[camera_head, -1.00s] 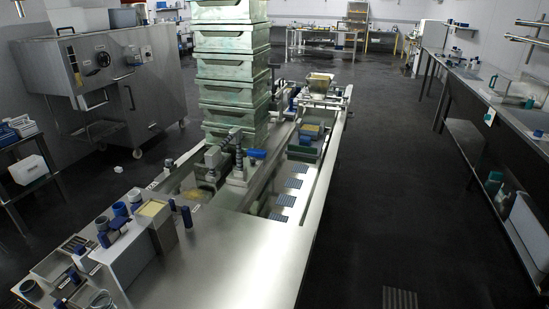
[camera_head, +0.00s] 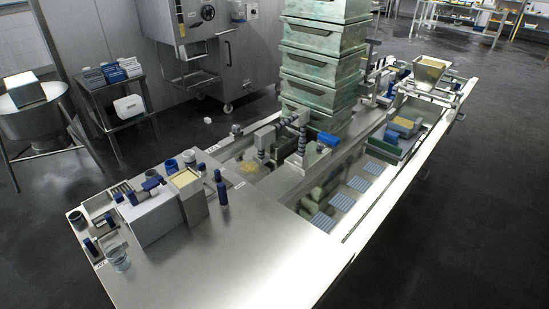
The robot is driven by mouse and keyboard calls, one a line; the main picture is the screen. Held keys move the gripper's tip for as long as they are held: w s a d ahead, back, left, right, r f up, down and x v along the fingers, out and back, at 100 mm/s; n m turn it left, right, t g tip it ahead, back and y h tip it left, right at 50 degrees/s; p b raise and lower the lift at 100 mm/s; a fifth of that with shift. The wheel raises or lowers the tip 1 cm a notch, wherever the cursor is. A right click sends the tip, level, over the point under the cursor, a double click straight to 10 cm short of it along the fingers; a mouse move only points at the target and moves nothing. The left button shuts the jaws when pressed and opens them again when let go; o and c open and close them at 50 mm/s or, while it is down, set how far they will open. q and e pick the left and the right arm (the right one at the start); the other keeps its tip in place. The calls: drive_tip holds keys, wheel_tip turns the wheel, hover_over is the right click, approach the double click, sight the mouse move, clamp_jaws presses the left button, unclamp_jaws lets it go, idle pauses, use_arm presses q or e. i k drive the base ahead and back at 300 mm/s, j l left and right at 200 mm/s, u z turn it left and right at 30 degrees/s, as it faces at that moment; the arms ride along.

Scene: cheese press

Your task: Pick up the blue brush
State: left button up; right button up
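Neither of my grippers is in view. No item can be told for sure as the blue brush. Several small blue items stand at the left end of the steel table (camera_head: 275,240). A dark blue upright item (camera_head: 221,191) stands beside a box with a yellowish top (camera_head: 187,180). A blue cup-like item (camera_head: 171,166) and a blue item on a white box (camera_head: 152,180) are close by. A small dark blue piece (camera_head: 91,247) lies in the shallow tray area at the table's left edge. They are too small to make out bristles.
A tall stack of green crates (camera_head: 318,68) rises behind the table. A clear glass (camera_head: 117,257) stands near its front left corner. A cart (camera_head: 128,98) with blue and white items and a steel machine (camera_head: 205,45) are behind. The table's front is bare.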

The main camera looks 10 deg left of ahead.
sight(331, 142)
drive_tip(key=u, duration=0.4)
drive_tip(key=l+u, duration=0.2)
drive_tip(key=u, duration=0.2)
drive_tip(key=l+u, duration=0.2)
drive_tip(key=u, duration=0.25)
drive_tip(key=l+u, duration=0.2)
drive_tip(key=u, duration=0.2)
drive_tip(key=l+u, duration=0.2)
drive_tip(key=u, duration=0.2)
drive_tip(key=l+u, duration=0.2)
drive_tip(key=u, duration=0.25)
drive_tip(key=k+l+u, duration=0.15)
drive_tip(key=l+u, duration=0.15)
drive_tip(key=u, duration=0.2)
drive_tip(key=k+l+u, duration=0.15)
drive_tip(key=u, duration=0.3)
drive_tip(key=k+l+u, duration=0.2)
drive_tip(key=u, duration=0.3)
drive_tip(key=k+u, duration=0.25)
drive_tip(key=u, duration=0.2)
drive_tip(key=k+l+u, duration=0.15)
drive_tip(key=k+u, duration=0.35)
drive_tip(key=k, duration=0.4)
drive_tip(key=k+z, duration=0.4)
drive_tip(key=k, duration=0.15)
drive_tip(key=k+z, duration=0.4)
drive_tip(key=k+l+z, duration=0.4)
drive_tip(key=k, duration=0.2)
